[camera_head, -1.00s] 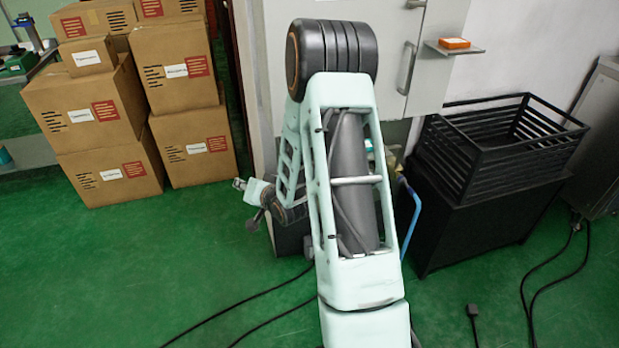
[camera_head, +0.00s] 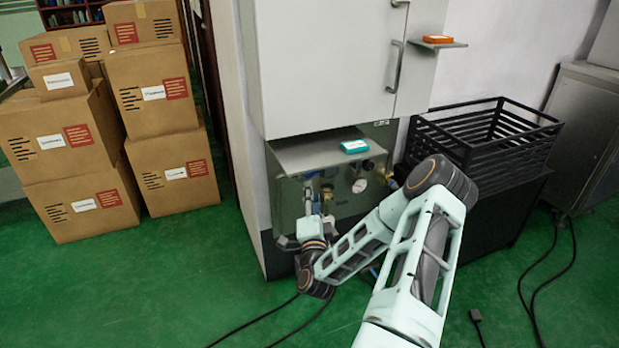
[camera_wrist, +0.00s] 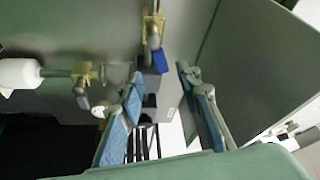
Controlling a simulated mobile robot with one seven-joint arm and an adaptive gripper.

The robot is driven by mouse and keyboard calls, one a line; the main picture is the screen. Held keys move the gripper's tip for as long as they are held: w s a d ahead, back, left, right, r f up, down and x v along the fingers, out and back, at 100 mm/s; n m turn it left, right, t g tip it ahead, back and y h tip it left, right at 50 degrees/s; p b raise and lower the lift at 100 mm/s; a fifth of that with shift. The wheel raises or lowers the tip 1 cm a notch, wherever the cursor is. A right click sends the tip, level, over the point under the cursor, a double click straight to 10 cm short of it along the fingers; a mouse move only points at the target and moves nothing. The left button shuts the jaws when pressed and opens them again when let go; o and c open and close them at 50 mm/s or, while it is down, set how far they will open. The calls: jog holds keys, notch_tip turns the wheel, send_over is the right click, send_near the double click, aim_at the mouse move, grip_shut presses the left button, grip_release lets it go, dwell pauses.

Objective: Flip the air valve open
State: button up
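The air valve seems to be the brass fitting with a blue lever (camera_wrist: 158,60) on the grey-green panel, at the top middle of the wrist view. My gripper (camera_wrist: 160,75) is open, with its two blue-padded fingers spread. The blue lever shows between and just beyond the fingertips; I cannot tell whether they touch it. In the head view my gripper (camera_head: 313,203) is at the left part of the panel (camera_head: 340,205), close to brass fittings (camera_head: 327,188). The valve's lever position is not clear there.
A round gauge (camera_head: 360,185) is on the panel, under a shelf (camera_head: 305,155) holding a teal box (camera_head: 354,146). A white cylinder (camera_wrist: 18,73) with brass fitting sits left in the wrist view. A black crate (camera_head: 490,145) stands right; cartons (camera_head: 165,90) stand left.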

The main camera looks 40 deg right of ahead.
aim_at(311, 175)
jog(key=b+x, duration=0.2)
jog(key=x, duration=0.7)
jog(key=shift+w+d, duration=0.15)
jog(key=shift+w, duration=0.1)
grip_shut()
